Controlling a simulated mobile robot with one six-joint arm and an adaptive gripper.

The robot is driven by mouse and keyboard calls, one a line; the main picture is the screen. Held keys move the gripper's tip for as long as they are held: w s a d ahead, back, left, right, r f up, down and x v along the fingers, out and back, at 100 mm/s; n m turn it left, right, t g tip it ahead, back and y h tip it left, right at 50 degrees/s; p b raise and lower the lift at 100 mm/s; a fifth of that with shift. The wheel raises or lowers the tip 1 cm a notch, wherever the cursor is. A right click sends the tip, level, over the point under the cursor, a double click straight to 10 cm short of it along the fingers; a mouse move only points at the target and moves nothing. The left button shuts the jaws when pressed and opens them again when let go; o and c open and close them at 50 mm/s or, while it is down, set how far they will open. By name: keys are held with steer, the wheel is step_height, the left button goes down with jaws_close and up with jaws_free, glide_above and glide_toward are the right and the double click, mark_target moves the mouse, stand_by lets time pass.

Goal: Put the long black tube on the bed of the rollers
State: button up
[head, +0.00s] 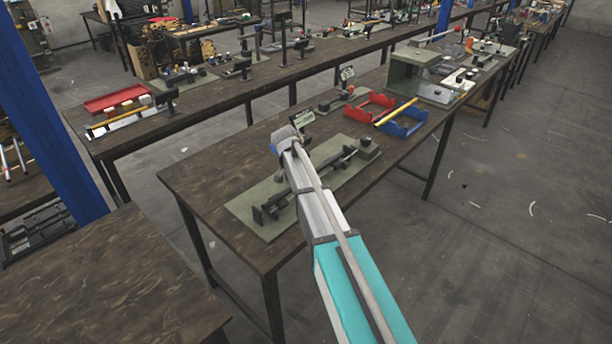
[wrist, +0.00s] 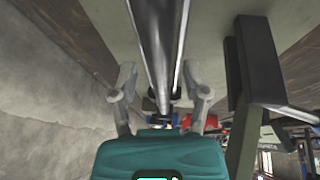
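In the head view a long dark bar with black stands, which looks like the roller unit (head: 268,212), sits on a grey-green plate (head: 247,225) on the near bench. My arm crosses in front of it and hides much of it and my gripper. In the wrist view a long, dark, shiny tube-like piece (wrist: 160,50) runs down from the top edge, between the two fingers of my gripper (wrist: 158,72). The fingers stand on either side of it, the right tip very close. I cannot tell whether they touch it. A black block (wrist: 258,60) stands to the right.
A red bin (head: 370,104) and a blue bin (head: 404,122) with a yellow rod across them stand beyond the plate. A grey-green box (head: 410,72) is farther back. The bench's near left corner (head: 190,180) is bare. A blue post (head: 42,120) rises at left.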

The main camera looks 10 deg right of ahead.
steer(key=shift+r, duration=0.2)
stand_by(0.3)
steer(key=p+v, duration=1.1)
steer(key=v, duration=0.1)
steer(key=shift+s+f, duration=0.1)
stand_by(0.4)
stand_by(0.6)
steer(key=s+d+n+y, duration=0.2)
steer(key=s+n, duration=0.3)
steer(key=s, duration=0.8)
steer(key=s+d+f+n+g+y, duration=0.1)
steer(key=s+n, duration=0.4)
steer(key=s, duration=0.9)
steer(key=shift+s+d+f+n+g+y, duration=0.2)
steer(key=shift+d+f+n+g+y, duration=0.1)
steer(key=shift+d+y, duration=0.3)
